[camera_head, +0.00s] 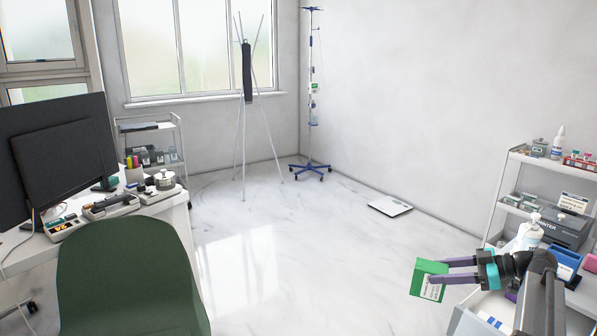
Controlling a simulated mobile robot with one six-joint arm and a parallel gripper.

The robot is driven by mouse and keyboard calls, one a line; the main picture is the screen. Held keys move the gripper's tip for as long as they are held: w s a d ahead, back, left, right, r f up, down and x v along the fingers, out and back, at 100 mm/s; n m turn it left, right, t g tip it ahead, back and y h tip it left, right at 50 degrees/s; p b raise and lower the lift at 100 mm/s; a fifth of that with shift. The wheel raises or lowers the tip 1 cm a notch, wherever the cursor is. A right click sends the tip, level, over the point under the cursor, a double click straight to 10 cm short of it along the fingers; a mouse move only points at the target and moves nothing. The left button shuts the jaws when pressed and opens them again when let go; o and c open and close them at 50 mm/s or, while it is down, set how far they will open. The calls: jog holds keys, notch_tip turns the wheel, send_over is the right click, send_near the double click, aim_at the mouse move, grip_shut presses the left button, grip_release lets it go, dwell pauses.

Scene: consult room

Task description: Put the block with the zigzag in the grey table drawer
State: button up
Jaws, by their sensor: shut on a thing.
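My arm covers part of this drawer. I cannot tell whether it is the grey table drawer.
A white shelf cart (507,187) with bottles, a printer (564,229) and a blue box (566,262) stands at the right. A desk with a monitor (60,150) and a green chair (125,275) are at the left.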

jog(key=s+a, duration=0.2)
jog(key=a, duration=2.4)
notch_tip(320, 180, up, 14)
jog(key=m+t+p, duration=0.1)
jog(key=p, duration=1.9)
jog(key=shift+w+d+f+m+t+h+p, duration=0.25)
jog(key=shift+w+d+m+t+h+p, duration=0.05)
jog(key=shift+d+t+h, duration=0.15)
